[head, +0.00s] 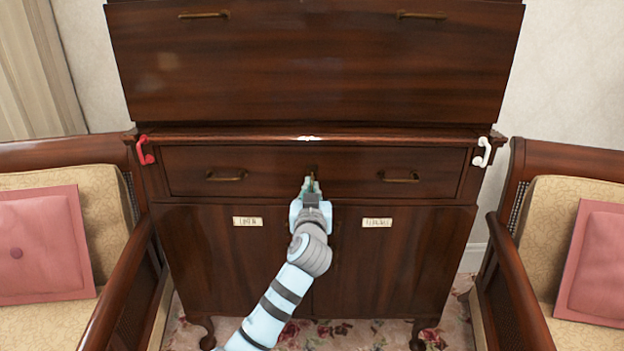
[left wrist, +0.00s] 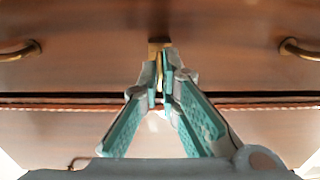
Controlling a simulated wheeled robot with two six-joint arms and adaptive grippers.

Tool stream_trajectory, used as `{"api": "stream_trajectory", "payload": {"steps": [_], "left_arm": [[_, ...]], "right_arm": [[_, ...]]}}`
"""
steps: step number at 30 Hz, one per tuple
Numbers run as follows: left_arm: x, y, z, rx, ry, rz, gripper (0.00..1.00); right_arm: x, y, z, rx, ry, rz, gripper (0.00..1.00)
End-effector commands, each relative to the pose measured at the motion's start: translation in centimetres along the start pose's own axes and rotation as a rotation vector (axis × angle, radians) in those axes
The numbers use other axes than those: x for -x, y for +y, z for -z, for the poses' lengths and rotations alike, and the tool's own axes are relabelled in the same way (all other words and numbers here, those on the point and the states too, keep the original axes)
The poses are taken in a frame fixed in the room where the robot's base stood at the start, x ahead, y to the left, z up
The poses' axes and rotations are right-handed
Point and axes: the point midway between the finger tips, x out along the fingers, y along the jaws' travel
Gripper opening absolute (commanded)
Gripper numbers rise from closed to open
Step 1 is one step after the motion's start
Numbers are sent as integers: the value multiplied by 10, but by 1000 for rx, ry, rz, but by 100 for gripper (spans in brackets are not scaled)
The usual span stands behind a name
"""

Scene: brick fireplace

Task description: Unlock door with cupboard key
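A dark wooden cabinet (head: 240,270) stands ahead, with two lower cupboard doors, the left (head: 235,285) and the right (head: 400,270), both closed. My left gripper (head: 312,186) reaches up to the middle of the drawer (head: 275,172) above the doors. In the left wrist view its fingertips (left wrist: 162,78) are close together around a thin brass piece that looks like the key (left wrist: 159,82). A small brass lock plate (left wrist: 159,45) is right at the fingertips. I cannot tell whether the key is in it. My right gripper is not in view.
The drawer has two brass handles, left (head: 226,176) and right (head: 399,177). A red hook-like handle (head: 145,150) and a white one (head: 483,152) are at the cabinet's sides. Armchairs with pink cushions (head: 40,245) (head: 600,262) flank it closely. Flowered carpet (head: 350,335) lies below.

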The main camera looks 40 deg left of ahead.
Motion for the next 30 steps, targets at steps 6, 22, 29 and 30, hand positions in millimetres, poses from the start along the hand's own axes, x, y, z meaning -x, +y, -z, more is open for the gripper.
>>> {"api": "stream_trajectory", "payload": {"steps": [6,22,29,30], "left_arm": [[7,0,0,1,0,-1,0],[19,0,0,0,-1,0,0],[27,0,0,1,-1,0,0],[27,0,0,1,0,0,0]], "right_arm": [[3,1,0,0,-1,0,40],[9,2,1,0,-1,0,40],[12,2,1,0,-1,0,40],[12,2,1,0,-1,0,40]]}}
